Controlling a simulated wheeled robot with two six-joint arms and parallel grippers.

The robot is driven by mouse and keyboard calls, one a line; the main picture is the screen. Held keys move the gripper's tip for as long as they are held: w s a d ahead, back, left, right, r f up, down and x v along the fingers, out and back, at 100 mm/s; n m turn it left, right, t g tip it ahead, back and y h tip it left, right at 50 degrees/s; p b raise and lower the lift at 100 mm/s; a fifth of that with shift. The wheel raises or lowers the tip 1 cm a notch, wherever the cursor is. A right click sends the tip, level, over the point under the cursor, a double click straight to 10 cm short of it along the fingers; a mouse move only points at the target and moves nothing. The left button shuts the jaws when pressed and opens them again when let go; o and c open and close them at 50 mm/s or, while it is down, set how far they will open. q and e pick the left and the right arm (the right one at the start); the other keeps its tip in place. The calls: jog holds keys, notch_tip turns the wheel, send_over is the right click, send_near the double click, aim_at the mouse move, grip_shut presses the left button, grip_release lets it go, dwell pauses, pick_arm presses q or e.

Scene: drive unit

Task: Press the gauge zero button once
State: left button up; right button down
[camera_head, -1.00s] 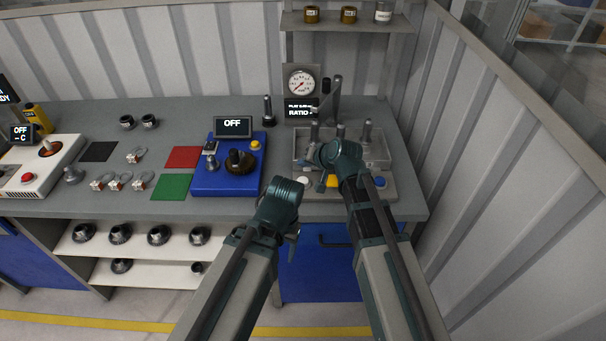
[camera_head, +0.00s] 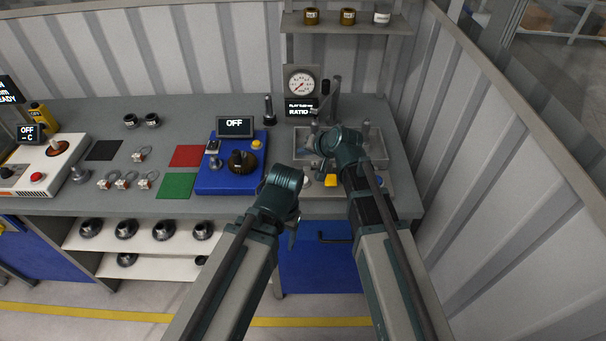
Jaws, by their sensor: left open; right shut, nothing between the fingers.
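The round dial gauge (camera_head: 301,82) stands at the back of the bench, above a small black display (camera_head: 300,107) reading "RATIO". Below it is a grey fixture with a clear-walled tray (camera_head: 378,150). A yellow part (camera_head: 330,180) and a partly covered blue button (camera_head: 379,181) show on the fixture's front. I cannot tell which control is the gauge zero button. My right gripper (camera_head: 316,167) is shut and empty over the fixture's front left, partly hidden by its wrist. My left gripper (camera_head: 293,238) is open and empty, low in front of the bench edge, mostly hidden by its wrist.
A blue unit (camera_head: 228,180) with an "OFF" screen (camera_head: 235,127) stands left of the fixture. Red (camera_head: 188,156) and green (camera_head: 176,186) mats lie farther left. Upright posts (camera_head: 365,135) rise around the tray. A corrugated wall closes the right side.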

pick_arm(q)
notch_tip(320, 180, up, 7)
jog(key=p, duration=0.6)
jog(key=shift+f, duration=0.15)
pick_arm(e)
notch_tip(320, 180, up, 7)
jog(key=shift+f, duration=0.15)
